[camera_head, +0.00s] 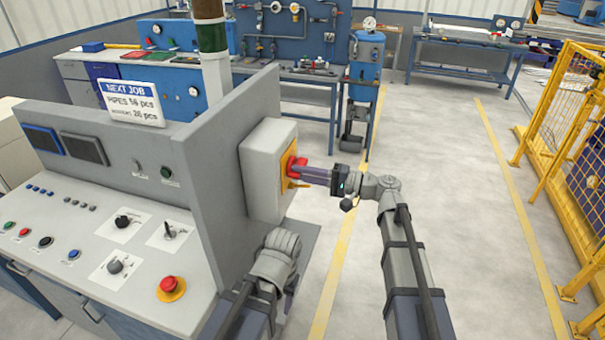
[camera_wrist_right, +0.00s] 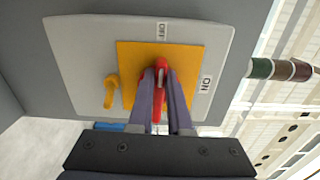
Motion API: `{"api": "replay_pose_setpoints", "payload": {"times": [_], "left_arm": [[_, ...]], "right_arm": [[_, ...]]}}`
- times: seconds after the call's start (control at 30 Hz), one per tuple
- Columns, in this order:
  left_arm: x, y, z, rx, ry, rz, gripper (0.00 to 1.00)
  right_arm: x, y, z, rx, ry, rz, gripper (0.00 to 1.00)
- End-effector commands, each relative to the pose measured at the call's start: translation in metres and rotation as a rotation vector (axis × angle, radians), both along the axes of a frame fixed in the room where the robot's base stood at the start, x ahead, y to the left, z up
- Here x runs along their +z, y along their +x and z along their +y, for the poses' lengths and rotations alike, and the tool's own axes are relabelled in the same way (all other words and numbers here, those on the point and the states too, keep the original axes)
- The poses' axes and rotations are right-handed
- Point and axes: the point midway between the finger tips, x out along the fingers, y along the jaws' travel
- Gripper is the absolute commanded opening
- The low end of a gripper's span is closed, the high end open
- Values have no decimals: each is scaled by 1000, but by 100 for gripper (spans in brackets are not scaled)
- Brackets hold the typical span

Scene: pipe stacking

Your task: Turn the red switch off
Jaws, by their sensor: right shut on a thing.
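The red switch handle (camera_head: 297,167) sits on a yellow plate (camera_head: 287,158) on the pale switch box (camera_head: 266,160) in the head view. My right gripper (camera_head: 308,174) is shut on the handle. In the right wrist view, its two fingers flank the red handle (camera_wrist_right: 160,72), covering part of it. There the handle runs up and down the picture, in line with the OFF label (camera_wrist_right: 161,32) above it. The ON label (camera_wrist_right: 206,84) is to the right of the yellow plate (camera_wrist_right: 130,58). My left gripper is hidden; only its arm shows at the bottom of the head view.
A yellow lever (camera_wrist_right: 111,91) is beside the plate in the wrist view. The box is mounted on a grey upright panel of the control console (camera_head: 130,235), which carries several buttons and a red emergency knob (camera_head: 171,288). Open floor (camera_head: 455,200) lies right; a yellow fence (camera_head: 570,150) stands beyond.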

Motion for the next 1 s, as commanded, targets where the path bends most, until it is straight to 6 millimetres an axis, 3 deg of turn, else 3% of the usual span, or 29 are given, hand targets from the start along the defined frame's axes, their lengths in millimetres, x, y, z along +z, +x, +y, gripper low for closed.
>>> {"api": "replay_pose_setpoints", "payload": {"times": [0.67, 0.7, 0.93, 1.0], "left_arm": [[-2, 0, 0, 0, 0, 0, 50], [-2, 0, 0, 0, 0, 0, 50], [-1, 0, 0, 0, 0, 0, 50], [-1, 0, 0, 0, 0, 0, 50]], "right_arm": [[-3, -1, 0, 2, -22, -48, 0], [-3, -1, 0, 2, -21, -47, 21], [-2, -1, 0, 1, -18, -47, 47], [-2, -1, 0, 1, -17, -46, 47]]}}
